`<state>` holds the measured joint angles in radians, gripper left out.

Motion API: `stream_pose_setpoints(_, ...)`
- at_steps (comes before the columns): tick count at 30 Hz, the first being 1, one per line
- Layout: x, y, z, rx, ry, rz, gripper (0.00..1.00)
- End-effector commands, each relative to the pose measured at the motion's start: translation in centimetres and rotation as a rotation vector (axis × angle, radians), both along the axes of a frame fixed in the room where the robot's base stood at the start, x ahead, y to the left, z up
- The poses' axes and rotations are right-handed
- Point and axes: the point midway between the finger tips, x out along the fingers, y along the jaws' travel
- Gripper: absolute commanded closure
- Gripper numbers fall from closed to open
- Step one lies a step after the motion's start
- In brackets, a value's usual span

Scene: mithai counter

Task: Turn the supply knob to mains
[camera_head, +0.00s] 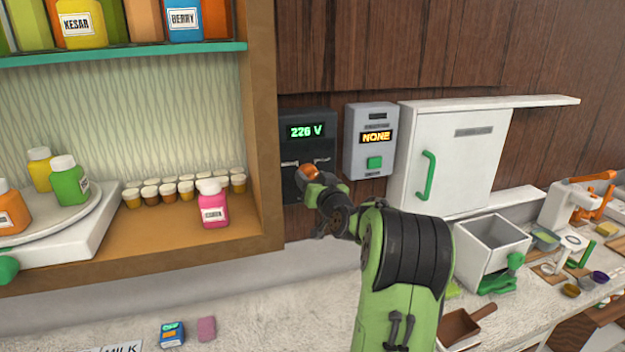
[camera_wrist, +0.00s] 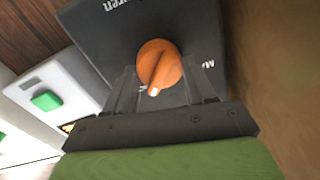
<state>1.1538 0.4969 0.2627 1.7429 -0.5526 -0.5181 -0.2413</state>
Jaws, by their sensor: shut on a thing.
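The supply knob (camera_wrist: 160,64) is orange with a white pointer mark, on a dark panel (camera_head: 292,122) whose green display reads 226 V. In the wrist view the white mark points toward my gripper, at the bottom of the picture. Lettering on the panel (camera_wrist: 90,28) is only partly legible; a label starting with "M" shows at the right. My gripper (camera_wrist: 164,88) is shut on the knob, one finger on each side. In the head view the knob (camera_head: 309,172) shows just past my gripper (camera_head: 318,182), which hides part of it and the panel's lower part.
A grey box (camera_head: 370,140) with a NONE display and green button hangs right of the panel. A white cabinet (camera_head: 452,160) with a green handle is further right. A wooden shelf (camera_head: 262,120) with jars and small cups stands close on the left.

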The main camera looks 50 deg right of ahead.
Motion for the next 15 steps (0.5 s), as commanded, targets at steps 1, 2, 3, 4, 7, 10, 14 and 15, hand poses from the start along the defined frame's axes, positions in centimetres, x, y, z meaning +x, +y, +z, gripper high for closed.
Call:
stream_pose_setpoints(1,0.01,0.02,-0.05,-0.006,0.002,0.0,0.76)
stream_pose_setpoints(2,0.01,0.02,-0.06,-0.009,0.003,0.0,0.76)
stream_pose_setpoints(3,0.02,0.03,-0.06,-0.018,0.007,0.001,0.76)
stream_pose_setpoints(4,0.03,0.04,-0.08,-0.024,0.009,0.001,0.76)
stream_pose_setpoints(7,0.03,0.05,-0.23,-0.059,0.028,0.001,0.76)
stream_pose_setpoints(10,0.09,0.14,-0.29,-0.11,0.052,0.002,0.76)
stream_pose_setpoints(14,0.09,0.18,-0.44,-0.199,0.099,0.001,0.76)
stream_pose_setpoints(15,0.1,0.17,-0.46,-0.23,0.116,0.001,0.76)
